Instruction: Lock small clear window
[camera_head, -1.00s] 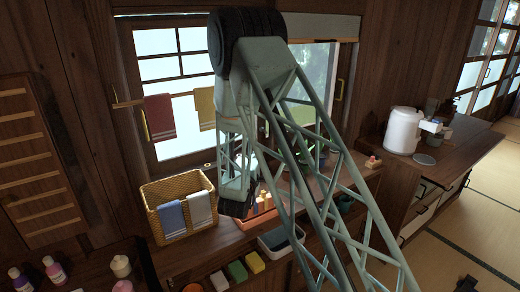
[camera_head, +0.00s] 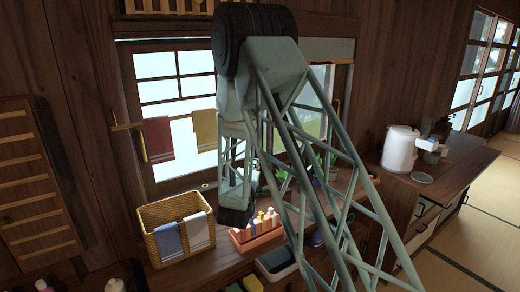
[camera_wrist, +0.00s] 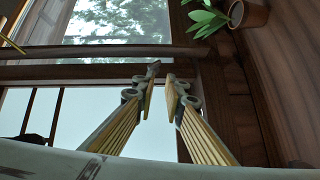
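The window (camera_head: 178,90) is in the back wall, with white panes at left and a clear pane (camera_head: 312,100) at right, partly behind my arm. In the wrist view the clear pane (camera_wrist: 120,20) is at the top and a pale pane (camera_wrist: 70,115) below, with dark wooden frame bars between. My gripper (camera_wrist: 164,72) has its fingertips a short gap apart, with nothing between them, in front of the frame bars. Contact with the frame cannot be told. In the head view my arm hides the fingers. I cannot make out the lock.
Red and yellow towels (camera_head: 158,139) hang on a rod by the window. A wicker basket (camera_head: 175,215), a reddish tray of bottles (camera_head: 258,236) and a sink-like bin (camera_head: 277,262) are below. A potted plant (camera_wrist: 248,14) is close at the upper right. A white pot (camera_head: 399,149) stands right.

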